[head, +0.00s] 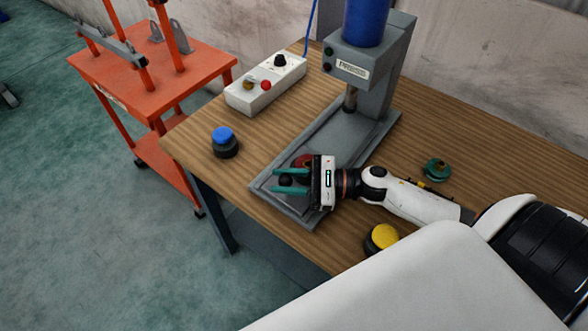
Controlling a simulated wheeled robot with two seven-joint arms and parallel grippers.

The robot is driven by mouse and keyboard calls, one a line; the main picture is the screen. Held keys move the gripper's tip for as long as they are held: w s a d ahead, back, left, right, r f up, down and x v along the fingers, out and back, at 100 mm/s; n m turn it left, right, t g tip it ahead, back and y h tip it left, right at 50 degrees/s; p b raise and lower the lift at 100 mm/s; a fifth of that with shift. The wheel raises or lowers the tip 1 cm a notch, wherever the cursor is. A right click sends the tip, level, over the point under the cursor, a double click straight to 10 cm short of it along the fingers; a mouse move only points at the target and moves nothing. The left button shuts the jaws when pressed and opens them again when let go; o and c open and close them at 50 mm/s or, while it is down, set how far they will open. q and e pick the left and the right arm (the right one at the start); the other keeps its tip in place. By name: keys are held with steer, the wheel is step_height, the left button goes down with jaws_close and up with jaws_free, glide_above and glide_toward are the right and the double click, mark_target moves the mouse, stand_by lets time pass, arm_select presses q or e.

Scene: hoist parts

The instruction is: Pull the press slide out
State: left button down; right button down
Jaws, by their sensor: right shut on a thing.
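The grey press (382,72) with a blue cylinder stands on the wooden bench, its ram pointing down over a long grey bed (335,140). The press slide lies at the near end of this bed, but my gripper hides most of it and its outline is hard to tell. A dark round knob (285,180) is at that end. My right gripper (288,181) reaches in from the right with its teal fingers on either side of the knob and is shut on it. A dark red round piece (303,161) shows just behind the fingers. My left gripper is out of view.
A blue button (223,139) stands left of the press bed, a yellow one (382,237) near the front edge. A white control box (266,84) lies behind. A green knob-like part (437,169) is right of the press. An orange cart (160,65) stands left of the bench.

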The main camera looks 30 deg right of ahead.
steer(key=c, duration=1.1)
jaws_free()
steer(key=shift+d, duration=0.1)
steer(key=b+v, duration=0.3)
steer(key=v, duration=0.7)
steer(key=shift+s+d+f, duration=0.15)
steer(key=shift+s+d, duration=0.05)
steer(key=shift+d, duration=0.1)
steer(key=shift+s+d, duration=0.35)
steer(key=shift+d, duration=0.2)
